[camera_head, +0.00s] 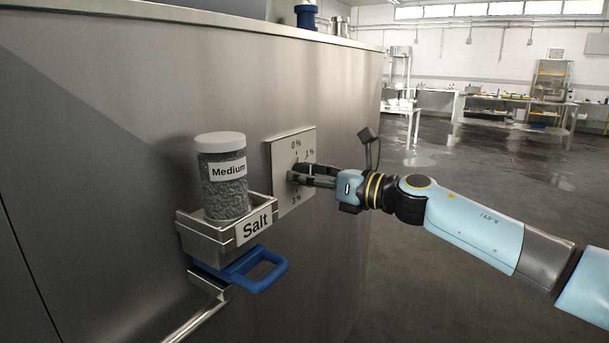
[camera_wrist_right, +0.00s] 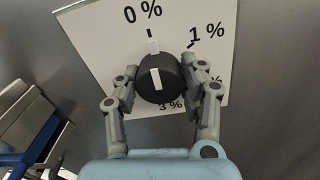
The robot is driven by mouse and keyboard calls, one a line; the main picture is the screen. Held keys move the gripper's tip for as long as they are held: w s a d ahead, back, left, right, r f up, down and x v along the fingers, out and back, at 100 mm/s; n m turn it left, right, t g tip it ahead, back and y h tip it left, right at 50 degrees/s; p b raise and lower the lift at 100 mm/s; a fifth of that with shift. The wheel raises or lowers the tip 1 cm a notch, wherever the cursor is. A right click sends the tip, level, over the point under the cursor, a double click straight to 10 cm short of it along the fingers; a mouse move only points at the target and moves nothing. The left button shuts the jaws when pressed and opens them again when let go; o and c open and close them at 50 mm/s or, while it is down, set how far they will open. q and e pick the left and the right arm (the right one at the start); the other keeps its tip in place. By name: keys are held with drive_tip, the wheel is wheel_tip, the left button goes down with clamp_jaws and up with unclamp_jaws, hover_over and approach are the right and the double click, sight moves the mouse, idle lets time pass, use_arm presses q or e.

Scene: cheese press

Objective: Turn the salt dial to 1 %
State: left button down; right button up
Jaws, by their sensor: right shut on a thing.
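The salt dial (camera_wrist_right: 158,78) is a round black knob with a white pointer line, on a pale square plate (camera_wrist_right: 95,40). The plate also shows on the steel wall in the head view (camera_head: 281,160). The pointer line points up to the 0 % mark. The 1 % mark is to its upper right; the 3 % label is below, and another label on the right is mostly hidden by a finger. My right gripper (camera_wrist_right: 160,72) is shut on the dial, one finger on each side. In the head view this gripper (camera_head: 296,178) hides the dial.
Left of the plate, a jar labelled "Medium" (camera_head: 224,192) with a white lid stands in a metal holder labelled "Salt" (camera_head: 205,236). A blue handle (camera_head: 262,283) is below it, with a metal bar (camera_head: 197,320) lower down. The floor to the right is open.

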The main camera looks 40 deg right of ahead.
drive_tip(key=m+p, duration=0.1)
drive_tip(key=m, duration=0.1)
drive_tip(key=shift+r+m+p, duration=0.15)
drive_tip(key=shift+m+p, duration=0.2)
drive_tip(key=shift+m, duration=0.05)
drive_tip(key=m+p, duration=0.1)
drive_tip(key=m, duration=0.1)
drive_tip(key=shift+m+p, duration=0.3)
drive_tip(key=shift+p, duration=0.05)
drive_tip(key=m+p, duration=0.2)
drive_tip(key=m, duration=0.2)
drive_tip(key=shift+m+p, duration=0.75)
drive_tip(key=shift+m, duration=0.15)
drive_tip(key=o, duration=1.2)
drive_tip(key=shift+s, duration=0.1)
